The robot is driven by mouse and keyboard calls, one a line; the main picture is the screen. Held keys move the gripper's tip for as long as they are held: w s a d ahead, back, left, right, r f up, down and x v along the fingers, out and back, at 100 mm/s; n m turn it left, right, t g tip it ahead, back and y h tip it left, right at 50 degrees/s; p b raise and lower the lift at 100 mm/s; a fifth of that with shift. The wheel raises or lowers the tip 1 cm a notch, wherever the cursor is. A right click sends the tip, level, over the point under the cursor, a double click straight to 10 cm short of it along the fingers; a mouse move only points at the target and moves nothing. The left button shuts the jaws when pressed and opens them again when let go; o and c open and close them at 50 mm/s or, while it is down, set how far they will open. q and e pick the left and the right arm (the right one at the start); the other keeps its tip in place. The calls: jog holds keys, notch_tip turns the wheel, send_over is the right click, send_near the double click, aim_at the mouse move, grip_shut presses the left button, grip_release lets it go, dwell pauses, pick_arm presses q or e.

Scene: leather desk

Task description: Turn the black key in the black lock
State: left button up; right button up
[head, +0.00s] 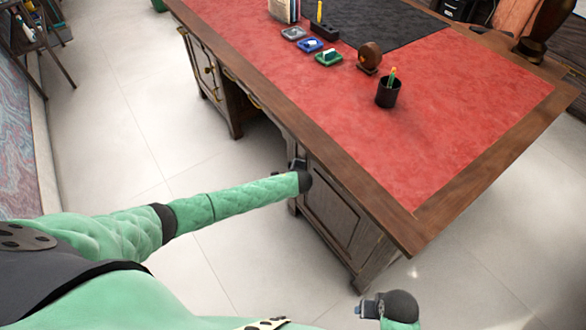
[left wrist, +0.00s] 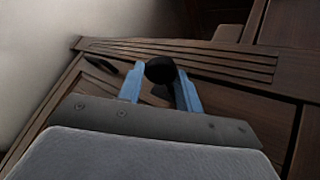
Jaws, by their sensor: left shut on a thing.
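The wooden desk (head: 345,214) has a panelled cabinet front, and my left gripper (head: 298,164) is up against it in the head view. In the left wrist view, the blue fingers of my left gripper (left wrist: 160,84) stand on both sides of the black key's round head (left wrist: 160,69) and are shut on it. The black lock cannot be made out; the key and fingers cover the area around it. My right gripper (head: 368,308) is low at the bottom of the head view, away from the desk, and its finger opening is unclear.
A dark elongated fitting (left wrist: 100,64) lies left of the key on the wood. A black pen cup (head: 387,94), a brown rounded object (head: 370,57) and small coloured trays (head: 310,45) stand on the desktop.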

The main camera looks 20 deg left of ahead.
pick_arm(q)
jog(key=shift+s+f+m+t+y+b, duration=0.15)
jog(key=shift+m+t+y+b, duration=0.25)
jog(key=shift+t+y+b, duration=0.85)
jog(key=shift+g+h+b, duration=0.25)
jog(key=shift+b, duration=0.05)
jog(key=shift+d, duration=0.1)
jog(key=shift+f+m+t+y+b, duration=0.2)
jog(key=shift+t+y+b, duration=0.3)
jog(key=shift+b, duration=0.5)
jog(key=shift+f+m+t+y+b, duration=0.15)
jog(key=shift+t+y+b, duration=0.3)
jog(key=shift+b, duration=0.5)
jog(key=shift+r, duration=0.1)
